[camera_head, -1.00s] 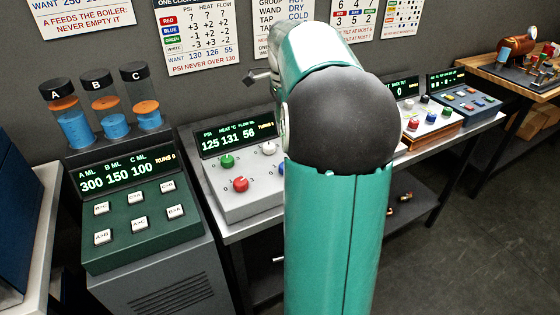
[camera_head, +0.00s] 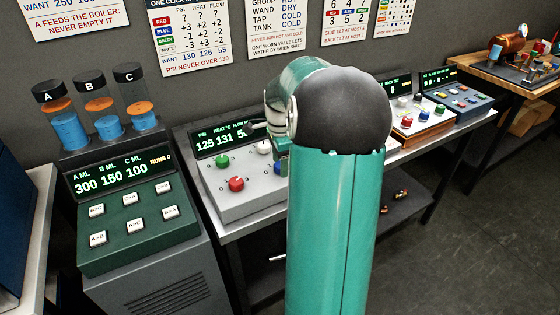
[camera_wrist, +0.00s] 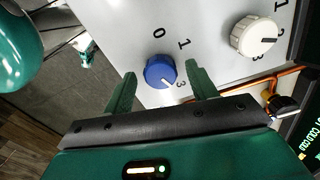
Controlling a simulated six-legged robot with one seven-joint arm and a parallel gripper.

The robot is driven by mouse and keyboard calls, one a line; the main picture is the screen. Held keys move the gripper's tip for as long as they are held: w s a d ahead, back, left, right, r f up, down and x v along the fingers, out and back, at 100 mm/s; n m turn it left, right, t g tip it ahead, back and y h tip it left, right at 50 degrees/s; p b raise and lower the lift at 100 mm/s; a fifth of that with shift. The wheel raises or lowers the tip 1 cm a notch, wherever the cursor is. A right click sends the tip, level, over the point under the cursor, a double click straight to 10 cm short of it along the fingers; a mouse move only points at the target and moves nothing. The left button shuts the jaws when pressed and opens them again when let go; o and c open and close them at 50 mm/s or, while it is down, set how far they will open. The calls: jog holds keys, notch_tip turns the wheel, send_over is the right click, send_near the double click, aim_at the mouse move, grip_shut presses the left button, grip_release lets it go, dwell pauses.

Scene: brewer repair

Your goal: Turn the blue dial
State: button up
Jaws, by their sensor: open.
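My gripper (camera_wrist: 162,86) is open. Its two green fingers stand on either side of the dial, pointing at the panel; I cannot tell whether they touch it. The grey panel (camera_head: 262,190) shows a green dial (camera_head: 222,161), a red dial (camera_head: 236,184) and part of a white dial (camera_head: 263,147).
The white dial also shows close by in the wrist view (camera_wrist: 254,36). The panel's display (camera_head: 222,136) reads 125 and 131. A green button console (camera_head: 130,250) with several tubes stands left. Another control box (camera_head: 430,124) stands right on the bench.

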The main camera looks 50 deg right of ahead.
jog(key=shift+c, duration=0.4)
jog(key=c, duration=0.9)
jog(key=shift+n, duration=0.5)
jog(key=n, duration=0.3)
jog(key=shift+n, duration=0.3)
jog(key=n, duration=0.4)
jog(key=shift+n, duration=0.3)
jog(key=n, duration=0.4)
jog(key=shift+f, duration=0.1)
jog(key=n, duration=0.4)
jog(key=shift+s+n, duration=0.1)
jog(key=shift+n, duration=0.2)
